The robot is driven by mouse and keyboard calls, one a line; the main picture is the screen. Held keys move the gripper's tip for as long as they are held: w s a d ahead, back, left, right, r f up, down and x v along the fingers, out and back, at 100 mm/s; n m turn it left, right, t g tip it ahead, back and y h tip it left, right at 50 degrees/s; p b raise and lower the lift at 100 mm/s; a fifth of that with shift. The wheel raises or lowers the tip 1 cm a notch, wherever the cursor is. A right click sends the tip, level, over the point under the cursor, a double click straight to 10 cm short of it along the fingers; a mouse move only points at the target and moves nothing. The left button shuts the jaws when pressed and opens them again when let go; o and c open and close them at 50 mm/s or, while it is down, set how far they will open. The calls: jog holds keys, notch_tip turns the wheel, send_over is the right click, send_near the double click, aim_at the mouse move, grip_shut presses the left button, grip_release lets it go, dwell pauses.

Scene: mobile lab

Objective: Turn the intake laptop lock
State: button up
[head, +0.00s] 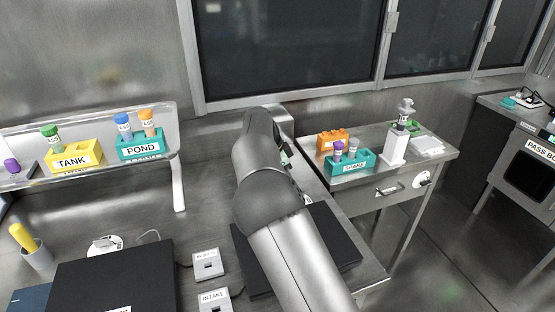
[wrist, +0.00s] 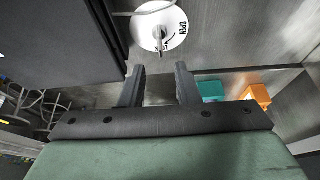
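In the wrist view a round white lock dial (wrist: 160,25) shows at the top, with a small dark knob at its centre, "OPEN" lettering and a curved arrow. A grey loop runs across it. My gripper (wrist: 160,72) is open and empty, its fingertips just below the dial in the picture and apart from the knob. A dark flat panel (wrist: 50,40), perhaps a laptop, lies to the left. In the head view my arm hides this dial and most of the gripper. A dark laptop (head: 335,237) lies partly under my arm. An "INTAKE" box (head: 214,299) stands to its left.
Another dark laptop (head: 110,280) and white dial (head: 104,245) are at left. A shelf (head: 182,185) holds TANK (head: 75,158) and POND (head: 141,149) racks.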

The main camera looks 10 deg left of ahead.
jog(key=v, duration=0.7)
jog(key=shift+a+r, duration=0.15)
jog(key=shift+r, duration=0.15)
jog(key=s+d+r+n+g+y, duration=0.1)
jog(key=s+d+n+y, duration=0.1)
jog(key=s+d, duration=0.5)
jog(key=s+d+r+n+g+y, duration=0.1)
jog(key=s+d, duration=0.2)
jog(key=d, duration=0.8)
jog(key=s+d+f+n, duration=0.2)
jog(key=s+n, duration=0.1)
jog(key=s, duration=0.6)
jog(key=s+d+f+n, duration=0.2)
jog(key=s+d+n, duration=0.1)
jog(key=s, duration=0.7)
jog(key=s+d+f+n+y, duration=0.1)
jog(key=s+d+f+n, duration=0.1)
jog(key=s, duration=0.8)
jog(key=shift+n, duration=0.9)
jog(key=shift+d, duration=0.15)
